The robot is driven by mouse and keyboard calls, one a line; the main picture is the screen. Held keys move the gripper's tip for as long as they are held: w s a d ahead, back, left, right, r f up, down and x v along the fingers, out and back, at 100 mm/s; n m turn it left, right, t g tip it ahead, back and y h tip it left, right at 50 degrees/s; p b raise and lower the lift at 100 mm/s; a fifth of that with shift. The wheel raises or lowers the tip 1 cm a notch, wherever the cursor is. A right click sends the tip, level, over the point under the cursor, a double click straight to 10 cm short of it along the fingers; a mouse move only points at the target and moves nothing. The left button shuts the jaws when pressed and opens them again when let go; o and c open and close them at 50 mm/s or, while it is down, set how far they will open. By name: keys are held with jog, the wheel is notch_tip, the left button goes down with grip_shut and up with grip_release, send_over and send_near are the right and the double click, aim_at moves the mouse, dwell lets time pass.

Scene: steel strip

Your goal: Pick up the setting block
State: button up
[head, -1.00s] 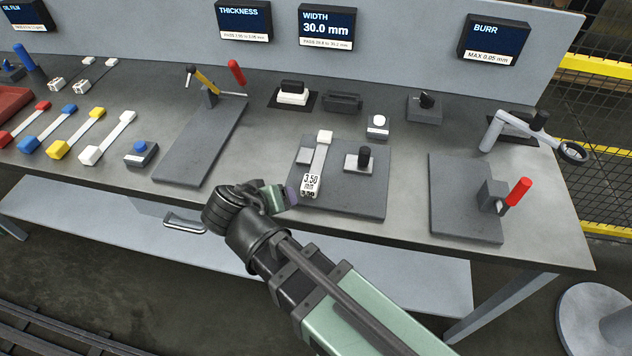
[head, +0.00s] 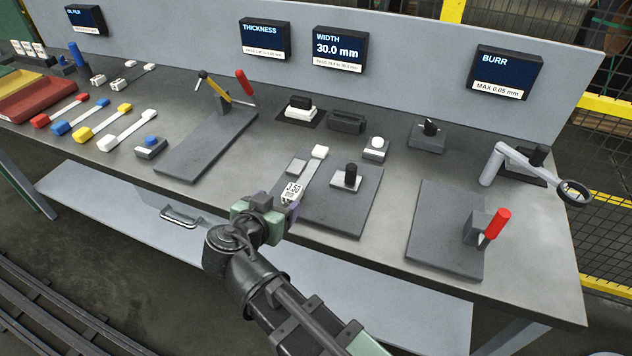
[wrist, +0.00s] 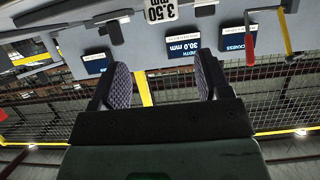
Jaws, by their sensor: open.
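No block is marked by name as the setting block. A white piece labelled 3.50 mm (head: 293,190) lies at the near end of a pale strip on the middle dark plate (head: 345,215). The label also shows at the top edge of the wrist view (wrist: 160,10). A white block (head: 300,113) with a black top sits on a black mat behind the plate. My gripper (head: 284,212) is just in front of the labelled piece in the head view. In the wrist view its two padded fingers (wrist: 162,80) are apart, with nothing between them.
A black knob post (head: 351,175) stands on the plate. A dark block (head: 346,122) and a white-buttoned box (head: 376,148) are behind it. A red-handled clamp (head: 494,226) is at right. Several coloured strips lie at left. Display panels line the back.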

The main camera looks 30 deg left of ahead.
aim_at(296, 185)
jog(key=b+x, duration=0.1)
jog(key=x, duration=0.1)
jog(key=b+x, duration=0.1)
jog(key=x, duration=0.2)
jog(key=shift+s+a+f, duration=0.15)
jog(key=shift+a+f, duration=0.05)
jog(key=shift+w, duration=0.4)
jog(key=b+x, duration=0.1)
jog(key=x, duration=0.1)
jog(key=b+x, duration=0.1)
jog(key=x, duration=0.2)
jog(key=shift+a+f, duration=0.15)
jog(key=shift+a, duration=0.05)
jog(key=c, duration=1.1)
jog(key=shift+c, duration=0.2)
notch_tip(296, 185, up, 20)
jog(key=p, duration=2)
